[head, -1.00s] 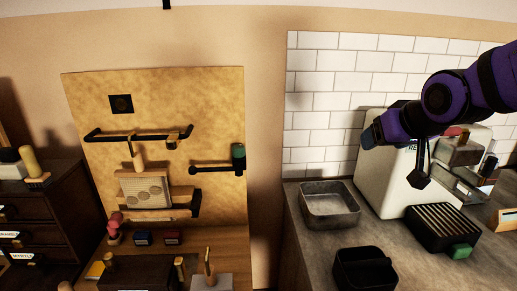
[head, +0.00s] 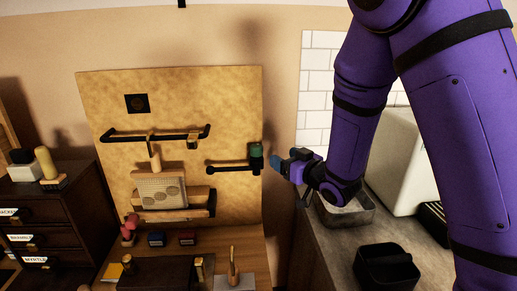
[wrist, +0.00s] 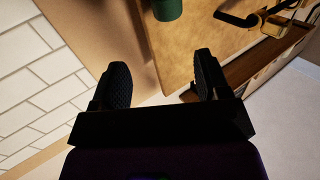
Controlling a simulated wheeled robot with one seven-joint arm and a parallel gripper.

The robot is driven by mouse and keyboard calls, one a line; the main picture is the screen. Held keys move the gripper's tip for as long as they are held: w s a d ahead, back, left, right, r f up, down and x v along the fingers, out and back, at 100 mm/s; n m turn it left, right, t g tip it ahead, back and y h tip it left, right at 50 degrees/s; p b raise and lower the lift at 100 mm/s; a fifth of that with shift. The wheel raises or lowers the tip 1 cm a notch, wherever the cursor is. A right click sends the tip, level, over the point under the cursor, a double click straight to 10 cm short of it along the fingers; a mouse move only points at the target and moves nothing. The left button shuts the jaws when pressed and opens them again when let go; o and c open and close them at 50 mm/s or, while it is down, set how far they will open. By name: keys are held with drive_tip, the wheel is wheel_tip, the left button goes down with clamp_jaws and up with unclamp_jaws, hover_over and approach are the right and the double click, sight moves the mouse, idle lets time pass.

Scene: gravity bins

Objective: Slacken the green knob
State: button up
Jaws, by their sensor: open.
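The green knob (head: 256,158) sits at the right end of a black bar (head: 228,168) on the right side of the wooden board (head: 230,110). In the wrist view the green knob (wrist: 167,9) shows at the top edge, partly cut off, beyond the fingertips. My gripper (head: 276,164) is just right of the knob in the head view and apart from it. In the wrist view my gripper (wrist: 160,72) has its two black fingers spread with nothing between them.
A grey metal tray (head: 358,213) and a black bin (head: 386,268) stand on the counter below my arm. A longer black rail (head: 165,134) and a shelf with a patterned box (head: 160,192) are on the board. A dark drawer cabinet (head: 75,215) stands at left.

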sight(261, 148)
drive_tip(key=shift+n+y, duration=0.3)
drive_tip(key=shift+y, duration=0.2)
drive_tip(key=x, duration=1.1)
drive_tip(key=shift+s+a+f, duration=0.2)
drive_tip(key=shift+a+f, duration=0.1)
drive_tip(key=shift+f, duration=0.05)
drive_tip(key=c, duration=0.9)
